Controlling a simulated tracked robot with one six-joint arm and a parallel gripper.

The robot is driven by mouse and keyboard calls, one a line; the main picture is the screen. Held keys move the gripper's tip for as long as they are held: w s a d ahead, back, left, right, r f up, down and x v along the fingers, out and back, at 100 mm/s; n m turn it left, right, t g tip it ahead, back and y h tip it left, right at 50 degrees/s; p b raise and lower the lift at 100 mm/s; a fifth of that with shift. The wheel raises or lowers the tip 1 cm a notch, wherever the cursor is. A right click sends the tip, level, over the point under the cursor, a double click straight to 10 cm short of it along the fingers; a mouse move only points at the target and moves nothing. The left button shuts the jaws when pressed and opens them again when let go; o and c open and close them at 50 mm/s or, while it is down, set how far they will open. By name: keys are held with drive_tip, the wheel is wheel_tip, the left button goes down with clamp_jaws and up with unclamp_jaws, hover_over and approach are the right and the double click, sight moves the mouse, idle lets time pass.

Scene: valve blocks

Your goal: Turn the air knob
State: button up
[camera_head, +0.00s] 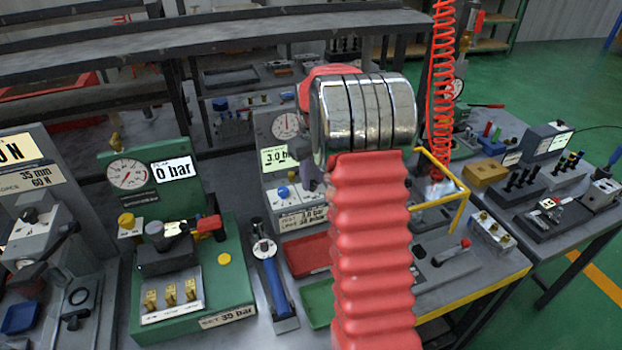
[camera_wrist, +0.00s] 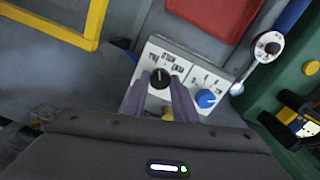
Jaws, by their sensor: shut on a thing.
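The grey valve block (camera_head: 300,217) stands on the bench at the middle, with a round gauge (camera_head: 287,126) and a "3.0 bar" display (camera_head: 278,157). In the wrist view its light panel carries a black knob (camera_wrist: 160,78) and a blue knob (camera_wrist: 206,98). The blue knob also shows in the head view (camera_head: 283,192). My gripper (camera_wrist: 159,88) has its two purple-grey fingers on either side of the black knob, shut on it. In the head view my red-sleeved arm hides the block's right part and most of my gripper.
A green block (camera_head: 195,283) with a "0 bar" display stands left. A blue-handled tool (camera_head: 272,280), a red tray (camera_head: 308,254) and a green tray (camera_head: 318,303) lie in front. A yellow frame (camera_head: 460,205) and a hanging red coiled hose (camera_head: 441,100) are on the right.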

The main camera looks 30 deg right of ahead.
sight(312, 182)
drive_tip(key=m, duration=0.5)
drive_tip(key=shift+m, duration=0.3)
idle(0.4)
drive_tip(key=o, duration=1.1)
drive_tip(key=shift+c, duration=0.2)
wheel_tip(312, 182, up, 14)
drive_tip(key=shift+f, duration=0.15)
